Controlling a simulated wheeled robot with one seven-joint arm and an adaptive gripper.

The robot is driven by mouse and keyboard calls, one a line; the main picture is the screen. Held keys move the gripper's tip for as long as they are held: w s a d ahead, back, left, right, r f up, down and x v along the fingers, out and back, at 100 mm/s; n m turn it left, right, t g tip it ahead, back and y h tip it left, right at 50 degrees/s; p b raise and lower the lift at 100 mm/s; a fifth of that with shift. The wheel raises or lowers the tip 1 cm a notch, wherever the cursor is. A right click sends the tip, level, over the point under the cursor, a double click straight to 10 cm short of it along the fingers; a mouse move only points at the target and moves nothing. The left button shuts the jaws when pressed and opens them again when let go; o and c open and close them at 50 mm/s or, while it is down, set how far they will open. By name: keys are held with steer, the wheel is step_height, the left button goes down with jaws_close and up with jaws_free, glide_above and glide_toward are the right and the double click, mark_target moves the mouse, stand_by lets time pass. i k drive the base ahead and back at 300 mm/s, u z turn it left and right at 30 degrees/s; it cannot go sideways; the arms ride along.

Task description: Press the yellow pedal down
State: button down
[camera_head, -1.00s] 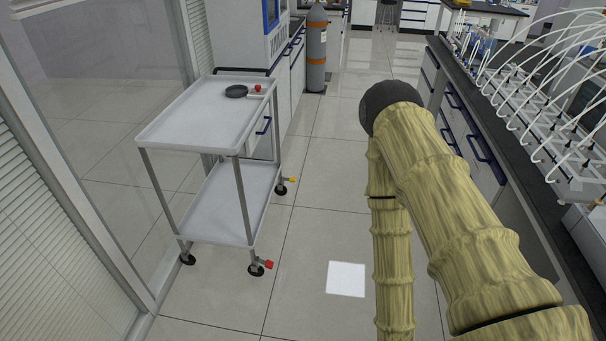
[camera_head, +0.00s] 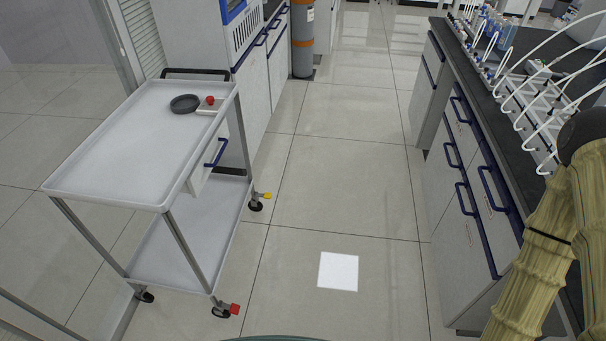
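The yellow pedal (camera_head: 264,196) is a small tab on the far right caster of a white two-shelf cart (camera_head: 110,160), close to the floor. A red pedal (camera_head: 234,309) sticks out from the near right caster. My arm shows at the right edge of the picture, well apart from the cart, beside the right-hand bench. My gripper is not in view, so I cannot see its fingers.
A dark round dish (camera_head: 185,103) and a red knob (camera_head: 210,100) are on the cart's top. A white floor square (camera_head: 338,271) lies right of the cart. The aisle floor is clear. Drawers with blue handles (camera_head: 492,190) line the right bench.

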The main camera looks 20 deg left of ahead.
mark_target(268, 195)
steer(key=u, duration=0.3)
steer(key=i, duration=1.1)
steer(key=u, duration=1.35)
steer(key=i, duration=0.55)
steer(key=u, duration=0.5)
